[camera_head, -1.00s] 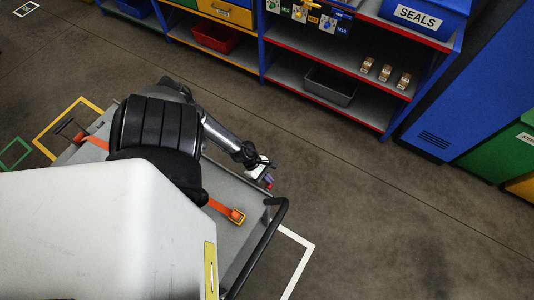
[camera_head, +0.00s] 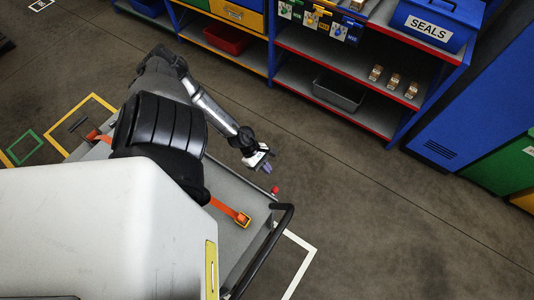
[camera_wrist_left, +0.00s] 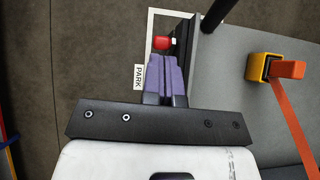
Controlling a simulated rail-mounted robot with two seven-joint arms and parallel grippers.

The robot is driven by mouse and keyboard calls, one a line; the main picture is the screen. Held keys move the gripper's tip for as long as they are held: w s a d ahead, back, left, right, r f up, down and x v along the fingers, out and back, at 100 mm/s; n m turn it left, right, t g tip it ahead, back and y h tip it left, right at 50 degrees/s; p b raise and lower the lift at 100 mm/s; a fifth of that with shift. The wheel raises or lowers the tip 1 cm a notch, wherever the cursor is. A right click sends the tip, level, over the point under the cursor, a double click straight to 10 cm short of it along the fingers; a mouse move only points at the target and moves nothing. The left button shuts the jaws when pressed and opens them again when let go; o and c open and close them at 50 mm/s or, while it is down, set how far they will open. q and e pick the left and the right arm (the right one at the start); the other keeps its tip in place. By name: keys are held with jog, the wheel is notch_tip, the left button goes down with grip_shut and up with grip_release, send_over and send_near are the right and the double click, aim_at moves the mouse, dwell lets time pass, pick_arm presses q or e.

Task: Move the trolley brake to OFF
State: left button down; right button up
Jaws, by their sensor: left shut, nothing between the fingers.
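The trolley (camera_head: 239,190) is grey with a black push handle (camera_head: 266,250). Its brake shows as a small red knob (camera_head: 275,190) at the trolley's edge near the handle. In the left wrist view the red knob (camera_wrist_left: 161,43) lies just beyond my fingertips, and a white PARK label (camera_wrist_left: 139,77) is left of the fingers. My left gripper (camera_head: 265,167) is shut and empty, with purple fingers (camera_wrist_left: 165,72). In the head view it is apart from the knob, on its upper left. The brake's lever below the knob is mostly hidden, and no OFF label is visible. My right gripper is not in view.
An orange strap with a yellow buckle (camera_head: 243,219) crosses the trolley deck. A blue shelf with red edges (camera_head: 330,108) holds a grey bin (camera_head: 338,91) and small parts at the back. A blue cabinet (camera_head: 470,120) stands right. Floor around the trolley's right side is clear.

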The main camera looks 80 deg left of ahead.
pick_arm(q)
notch_tip(320, 180, up, 2)
jog(key=shift+a+r, duration=0.1)
dwell(0.7)
